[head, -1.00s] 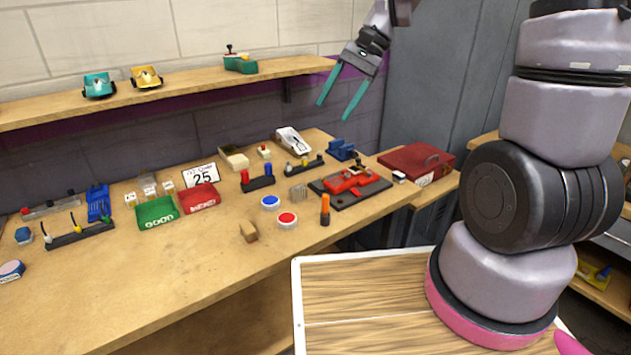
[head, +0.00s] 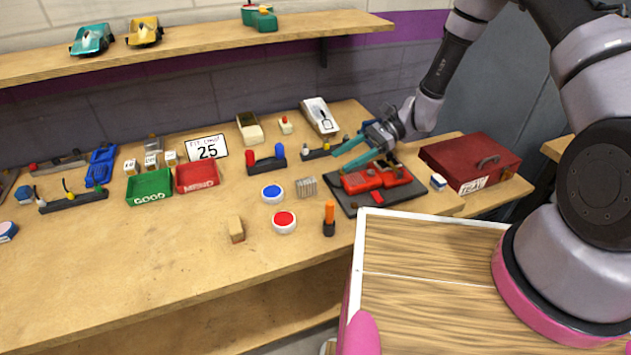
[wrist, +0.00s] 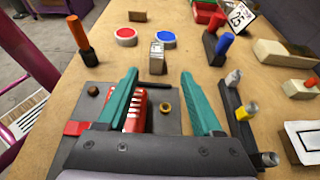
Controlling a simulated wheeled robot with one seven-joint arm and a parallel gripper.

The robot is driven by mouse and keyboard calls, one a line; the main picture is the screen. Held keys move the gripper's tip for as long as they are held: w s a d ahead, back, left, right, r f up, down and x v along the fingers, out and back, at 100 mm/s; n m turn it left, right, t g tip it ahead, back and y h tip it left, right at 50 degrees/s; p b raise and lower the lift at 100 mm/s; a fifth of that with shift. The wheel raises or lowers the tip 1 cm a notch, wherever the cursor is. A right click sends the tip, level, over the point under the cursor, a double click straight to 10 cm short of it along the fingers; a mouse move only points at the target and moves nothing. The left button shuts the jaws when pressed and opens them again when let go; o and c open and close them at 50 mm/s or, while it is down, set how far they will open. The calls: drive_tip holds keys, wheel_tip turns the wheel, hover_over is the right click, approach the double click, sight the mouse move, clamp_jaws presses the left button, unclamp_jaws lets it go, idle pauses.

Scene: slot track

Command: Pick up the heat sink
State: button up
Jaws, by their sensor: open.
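The heat sink (head: 306,187) is a small grey finned metal block. It stands on the workbench just left of the black plate with the red fixture. In the wrist view the heat sink (wrist: 157,58) lies ahead of the fingertips, centred in the gap between them. My gripper (head: 339,160) has teal fingers and is above the red fixture, pointing left toward the heat sink. The wrist view shows my gripper (wrist: 159,75) open, with nothing between its fingers. The heat sink is apart from both fingers.
The red fixture (head: 374,180) on its black plate lies below my gripper. Blue (head: 272,193) and red (head: 284,221) buttons stand left of the heat sink. An orange-handled screwdriver (head: 329,216) stands in front. A red-and-blue post rack (head: 266,164) is behind.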

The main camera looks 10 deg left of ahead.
sight(307, 180)
drive_tip(key=x, duration=0.4)
drive_tip(key=shift+s+a+f, duration=0.1)
drive_tip(key=shift+s+a, duration=0.1)
drive_tip(key=shift+s+r+x, duration=0.1)
drive_tip(key=shift+x, duration=1.25)
drive_tip(key=shift+s+r+x, duration=0.15)
drive_tip(key=shift+x, duration=1.2)
clamp_jaws()
